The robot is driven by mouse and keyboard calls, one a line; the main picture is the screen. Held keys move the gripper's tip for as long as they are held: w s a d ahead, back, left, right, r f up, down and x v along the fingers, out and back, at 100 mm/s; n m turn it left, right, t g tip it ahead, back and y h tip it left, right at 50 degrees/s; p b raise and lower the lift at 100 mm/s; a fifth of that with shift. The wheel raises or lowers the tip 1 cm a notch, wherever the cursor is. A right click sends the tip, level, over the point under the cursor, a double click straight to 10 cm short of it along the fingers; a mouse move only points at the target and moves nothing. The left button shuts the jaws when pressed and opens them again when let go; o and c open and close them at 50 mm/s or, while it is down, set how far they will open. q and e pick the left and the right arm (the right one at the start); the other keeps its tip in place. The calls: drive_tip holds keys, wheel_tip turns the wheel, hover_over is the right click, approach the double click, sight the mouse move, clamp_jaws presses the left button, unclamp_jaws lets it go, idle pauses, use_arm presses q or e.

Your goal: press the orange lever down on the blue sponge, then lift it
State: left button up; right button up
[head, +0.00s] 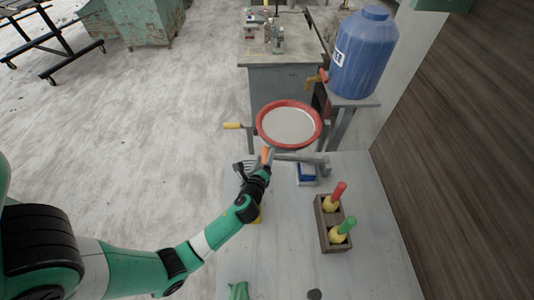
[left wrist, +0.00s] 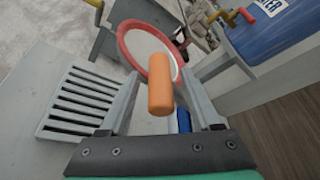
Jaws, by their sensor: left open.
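The orange lever (head: 266,154) shows as an upright grip near the far edge of the light table. In the left wrist view the orange lever (left wrist: 161,88) stands between my open fingers; I cannot tell whether they touch it. My left gripper (head: 263,164) is open at the lever. Its fingers also show in the left wrist view (left wrist: 160,73). The blue sponge (head: 307,172) lies in a pale holder to the right of the lever. Only a sliver of the sponge (left wrist: 184,121) shows in the left wrist view, beside the right finger. My right gripper is not in view.
A red-rimmed basin (head: 260,126) stands just beyond the lever. A grey slotted grille (left wrist: 80,103) lies left of my gripper. A blue water barrel (head: 365,55) stands behind. The table's front middle is mostly clear.

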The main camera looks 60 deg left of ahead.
use_arm(q)
drive_tip(key=x, duration=0.3)
drive_tip(key=shift+w+a+f+b, duration=0.1)
drive_tip(key=shift+w+a+b, duration=0.1)
drive_tip(key=shift+a+b, duration=0.1)
clamp_jaws()
idle(1.2)
